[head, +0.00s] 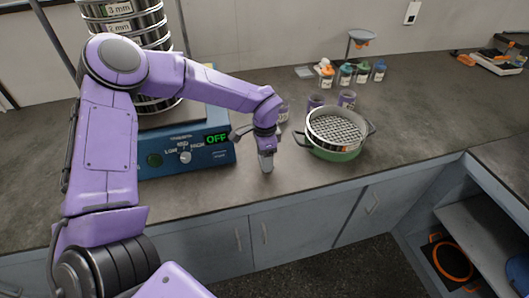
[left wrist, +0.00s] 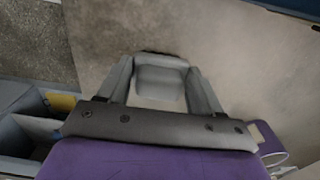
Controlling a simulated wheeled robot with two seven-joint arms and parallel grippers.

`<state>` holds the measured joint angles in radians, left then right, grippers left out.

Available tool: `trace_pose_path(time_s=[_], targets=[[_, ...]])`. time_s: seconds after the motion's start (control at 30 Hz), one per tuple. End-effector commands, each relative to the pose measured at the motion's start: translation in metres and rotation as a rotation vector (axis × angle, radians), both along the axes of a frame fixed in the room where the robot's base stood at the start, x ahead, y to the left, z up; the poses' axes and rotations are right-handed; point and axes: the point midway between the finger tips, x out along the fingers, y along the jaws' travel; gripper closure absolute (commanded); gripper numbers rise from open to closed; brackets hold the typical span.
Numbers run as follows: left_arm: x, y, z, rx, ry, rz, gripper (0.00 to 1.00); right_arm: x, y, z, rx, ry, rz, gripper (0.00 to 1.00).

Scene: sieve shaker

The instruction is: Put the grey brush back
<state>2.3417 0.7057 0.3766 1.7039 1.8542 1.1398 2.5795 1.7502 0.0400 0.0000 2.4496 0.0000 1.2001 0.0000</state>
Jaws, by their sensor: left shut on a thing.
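My left gripper (head: 266,164) points down over the front part of the grey counter, between the blue shaker and the round sieve. In the left wrist view, its two fingers (left wrist: 158,85) are shut on a grey block-like thing (left wrist: 160,80), which looks like the grey brush. Its far edge is dark. In the head view the brush is mostly hidden by the gripper, and I cannot tell whether it touches the counter. My right gripper is not in view.
A blue shaker (head: 210,155) reading OFF bears stacked sieves (head: 120,12) at left. A metal sieve (head: 335,128) sits on a green pan (head: 334,153) at right. Purple jars (head: 347,99) and several bottles (head: 345,74) stand behind.

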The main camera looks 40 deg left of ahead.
Motion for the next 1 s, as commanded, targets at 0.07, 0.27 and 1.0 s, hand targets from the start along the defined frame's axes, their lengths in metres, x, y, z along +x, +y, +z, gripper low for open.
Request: trace_pose_path(time_s=[0.07, 0.27, 1.0], targets=[[0.001, 0.000, -0.001, -0.001, -0.002, 0.000, 0.63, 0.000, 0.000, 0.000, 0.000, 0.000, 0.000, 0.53], [0.000, 0.000, -0.003, -0.001, -0.002, 0.001, 0.63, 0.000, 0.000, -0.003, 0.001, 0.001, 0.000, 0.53], [0.002, 0.000, 0.043, -0.002, -0.009, 0.003, 0.09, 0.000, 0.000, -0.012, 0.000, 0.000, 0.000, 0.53]])
